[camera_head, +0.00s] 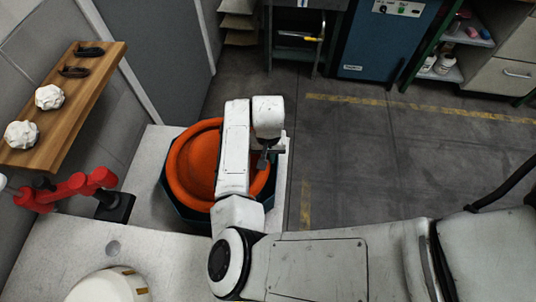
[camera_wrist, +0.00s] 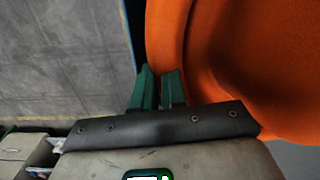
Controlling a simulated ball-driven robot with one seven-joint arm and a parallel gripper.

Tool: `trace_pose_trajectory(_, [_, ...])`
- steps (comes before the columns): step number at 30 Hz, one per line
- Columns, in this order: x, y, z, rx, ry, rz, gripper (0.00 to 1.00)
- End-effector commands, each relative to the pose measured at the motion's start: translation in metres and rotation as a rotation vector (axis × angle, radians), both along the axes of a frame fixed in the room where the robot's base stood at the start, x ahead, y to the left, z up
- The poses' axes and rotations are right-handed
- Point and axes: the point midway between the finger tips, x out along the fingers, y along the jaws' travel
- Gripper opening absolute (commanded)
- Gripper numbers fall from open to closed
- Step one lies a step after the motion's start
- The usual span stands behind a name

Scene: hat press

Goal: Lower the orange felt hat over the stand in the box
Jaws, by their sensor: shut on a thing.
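The orange felt hat (camera_head: 198,160) is in the head view, brim around a domed crown, over the dark teal box (camera_head: 182,209). My arm covers its right part. The hat also fills the right of the wrist view (camera_wrist: 245,55). My gripper (camera_head: 264,160) is at the brim's right side. In the wrist view its green fingers (camera_wrist: 158,75) are close together at the brim edge, shut on it. A dark strip of the box (camera_wrist: 134,30) shows left of the brim. The stand is hidden under the hat, and I cannot tell how far the hat is down over it.
The box stands on a pale worktop (camera_head: 150,190). A red jointed arm (camera_head: 75,187) is to its left. A wooden shelf (camera_head: 85,95) with white lumps and dark pieces is on the left wall. Open grey floor (camera_head: 350,170) lies to the right, with a blue cabinet (camera_head: 385,40) behind.

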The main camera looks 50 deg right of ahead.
Motion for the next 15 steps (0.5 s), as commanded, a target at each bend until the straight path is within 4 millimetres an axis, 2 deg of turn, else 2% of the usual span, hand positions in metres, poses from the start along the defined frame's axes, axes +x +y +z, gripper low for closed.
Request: trace_pose_trajectory(15, [0.000,0.000,-0.050,0.000,0.001,0.002,0.00])
